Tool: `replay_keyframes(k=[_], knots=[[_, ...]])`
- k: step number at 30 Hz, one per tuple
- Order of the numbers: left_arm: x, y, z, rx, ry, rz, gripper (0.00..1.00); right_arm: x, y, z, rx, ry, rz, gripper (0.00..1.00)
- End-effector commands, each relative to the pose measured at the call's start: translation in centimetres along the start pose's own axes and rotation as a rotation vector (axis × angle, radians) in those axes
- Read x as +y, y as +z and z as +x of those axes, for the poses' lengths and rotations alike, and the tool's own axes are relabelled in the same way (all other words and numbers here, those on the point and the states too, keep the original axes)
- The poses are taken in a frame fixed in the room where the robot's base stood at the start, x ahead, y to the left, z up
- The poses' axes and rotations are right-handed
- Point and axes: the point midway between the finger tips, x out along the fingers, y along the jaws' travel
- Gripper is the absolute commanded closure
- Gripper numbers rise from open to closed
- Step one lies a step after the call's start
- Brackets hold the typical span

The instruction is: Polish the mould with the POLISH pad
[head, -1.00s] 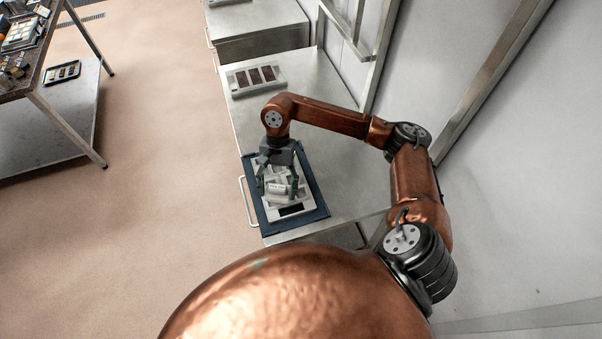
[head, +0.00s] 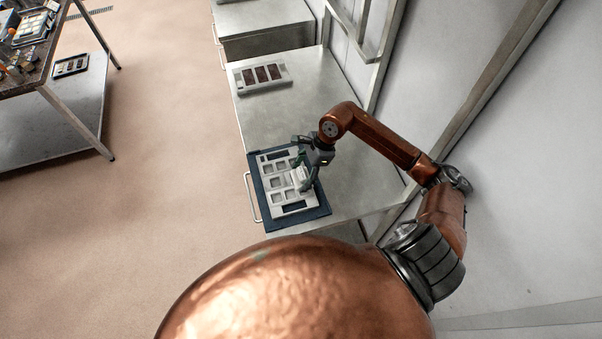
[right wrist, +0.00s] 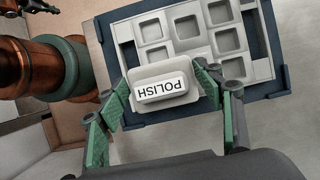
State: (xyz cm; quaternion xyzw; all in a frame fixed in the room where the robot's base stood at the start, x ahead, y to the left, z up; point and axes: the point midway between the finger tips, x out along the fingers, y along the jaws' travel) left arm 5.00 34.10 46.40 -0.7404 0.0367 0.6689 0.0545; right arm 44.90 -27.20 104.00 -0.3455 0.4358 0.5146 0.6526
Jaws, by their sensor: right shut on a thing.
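The mould (head: 284,200) is a light grey plate with several square cavities, lying on a dark blue mat (head: 317,213) on the steel bench. It also shows in the right wrist view (right wrist: 187,50). My right gripper (head: 305,182) is shut on the POLISH pad (right wrist: 160,85), a pale block with a white label. The label reads upside down in the right wrist view. The pad is at the mould's right edge and covers part of it in both views. I cannot tell whether the pad touches the mould. My left gripper is not in the head view.
A grey tray with dark red cavities (head: 262,75) lies farther back on the steel bench (head: 290,120). A wall stands along the right. A table with assorted items (head: 28,75) is at the far left, with open floor between.

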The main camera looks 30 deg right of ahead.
Motion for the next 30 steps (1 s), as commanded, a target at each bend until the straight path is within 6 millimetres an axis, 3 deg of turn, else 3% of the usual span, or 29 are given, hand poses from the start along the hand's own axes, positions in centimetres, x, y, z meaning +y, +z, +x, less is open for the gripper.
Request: replay_keyframes(k=[15, 30], knots=[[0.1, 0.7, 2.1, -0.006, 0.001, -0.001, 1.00, 0.1, -2.1, 4.9, -0.002, 0.001, 0.002, 0.58], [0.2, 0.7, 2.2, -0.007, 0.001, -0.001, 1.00, 0.1, -2.4, 5.5, 0.000, 0.000, 0.001, 0.58]])
